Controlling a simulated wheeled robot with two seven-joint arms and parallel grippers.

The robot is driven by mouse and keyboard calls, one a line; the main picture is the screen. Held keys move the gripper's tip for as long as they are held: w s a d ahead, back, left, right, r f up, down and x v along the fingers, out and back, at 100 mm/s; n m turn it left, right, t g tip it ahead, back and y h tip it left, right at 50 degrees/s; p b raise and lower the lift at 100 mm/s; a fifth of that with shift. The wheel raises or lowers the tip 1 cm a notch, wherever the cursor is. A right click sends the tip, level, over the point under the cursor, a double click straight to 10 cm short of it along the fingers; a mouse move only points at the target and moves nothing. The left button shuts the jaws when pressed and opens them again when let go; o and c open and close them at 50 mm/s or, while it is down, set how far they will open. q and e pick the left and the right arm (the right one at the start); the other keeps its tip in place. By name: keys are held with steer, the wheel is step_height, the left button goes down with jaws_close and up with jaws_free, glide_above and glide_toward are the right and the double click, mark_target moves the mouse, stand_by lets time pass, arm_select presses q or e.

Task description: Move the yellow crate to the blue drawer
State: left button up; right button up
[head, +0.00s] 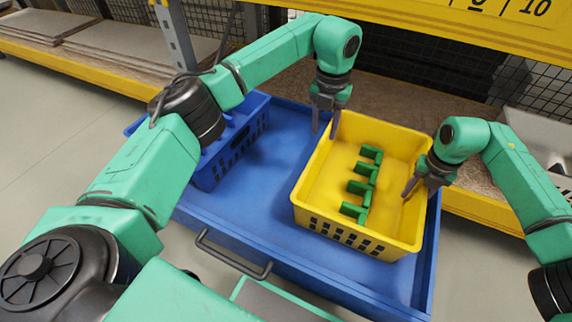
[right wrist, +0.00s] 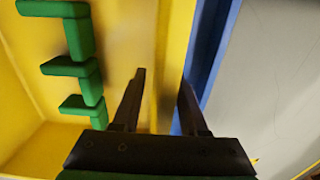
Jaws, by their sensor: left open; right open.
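The yellow crate (head: 313,205) stands upright in the right part of the open blue drawer (head: 262,212). Several green pieces (head: 362,180) lie in a row inside it; some also show in the right wrist view (right wrist: 78,70). My left gripper (head: 325,124) is open at the crate's far left corner; I cannot tell whether its fingers straddle the rim. My right gripper (head: 418,190) is open at the crate's right wall. In the right wrist view its fingers (right wrist: 162,82) are on either side of the yellow wall, apart from each other, with the drawer's blue edge beside the outer one.
A blue crate (head: 246,138) stands in the drawer's left part, partly hidden by my left arm. The drawer's handle (head: 232,258) is at the front. A yellow shelf beam (head: 470,28) crosses above at the back. Bare drawer floor lies between the crates.

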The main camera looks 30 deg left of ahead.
arm_select(q)
steer(key=shift+r, duration=0.35)
arm_select(e)
steer(key=shift+r, duration=0.4)
step_height(320, 180, up, 11)
steer(key=shift+r, duration=0.1)
